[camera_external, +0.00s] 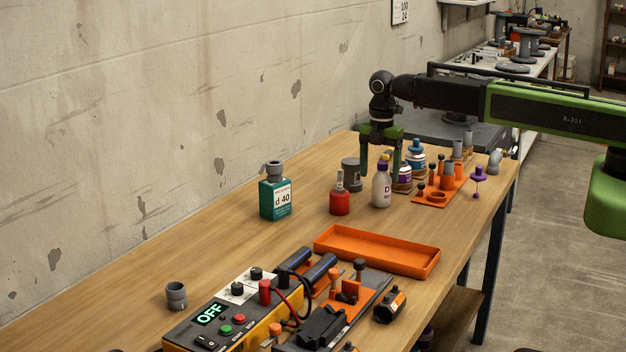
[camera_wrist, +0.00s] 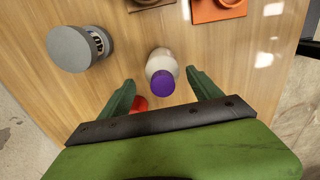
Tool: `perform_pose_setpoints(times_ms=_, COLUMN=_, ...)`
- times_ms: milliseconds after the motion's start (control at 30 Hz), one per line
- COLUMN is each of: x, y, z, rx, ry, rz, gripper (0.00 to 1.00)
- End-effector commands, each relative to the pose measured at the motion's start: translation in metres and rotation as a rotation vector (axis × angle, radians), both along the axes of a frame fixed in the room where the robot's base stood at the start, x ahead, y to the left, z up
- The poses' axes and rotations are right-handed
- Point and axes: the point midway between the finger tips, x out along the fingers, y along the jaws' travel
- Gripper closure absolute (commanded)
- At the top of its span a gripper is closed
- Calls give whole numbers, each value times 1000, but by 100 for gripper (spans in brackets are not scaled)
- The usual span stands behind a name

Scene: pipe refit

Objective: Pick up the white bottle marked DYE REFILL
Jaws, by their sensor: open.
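A white bottle with a purple cap (camera_external: 381,188) stands upright on the wooden bench in the external view; its lettering is too small to read. In the wrist view the white bottle (camera_wrist: 161,70) appears just beyond and between the fingertips, its purple cap toward the camera. My gripper (camera_external: 381,162) points down, its green fingers close above and around the bottle's top in the picture. In the wrist view my gripper (camera_wrist: 162,80) is open, with nothing held between its fingers. I cannot tell the exact gap to the bottle.
A red bottle (camera_external: 340,200) stands close left of the white one, partly hidden in the wrist view (camera_wrist: 139,104). A grey cylinder (camera_wrist: 76,48) is nearby. An orange rack (camera_external: 437,190) and small bottles stand behind; an empty orange tray (camera_external: 377,251) lies in front.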

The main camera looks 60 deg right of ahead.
Motion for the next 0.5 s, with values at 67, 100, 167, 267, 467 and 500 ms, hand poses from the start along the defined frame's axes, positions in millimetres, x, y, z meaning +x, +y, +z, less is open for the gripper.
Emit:
perform_pose_setpoints(times_ms=67, x=0, y=0, z=1, rx=0, ry=0, rz=0, gripper=27)
perform_pose_setpoints(times_ms=100, x=0, y=-1, z=-1, rx=0, ry=0, rz=0, gripper=27)
perform_pose_setpoints(times_ms=167, x=-1, y=-1, z=-7, rx=0, ry=0, rz=0, gripper=27)
perform_pose_setpoints(times_ms=267, x=-3, y=-4, z=-23, rx=0, ry=0, rz=0, gripper=27)
perform_pose_setpoints(times_ms=467, x=-5, y=-7, z=-53, rx=0, ry=0, rz=0, gripper=27)
perform_pose_setpoints(times_ms=500, x=-5, y=-7, z=-54, rx=0, ry=0, rz=0, gripper=27)
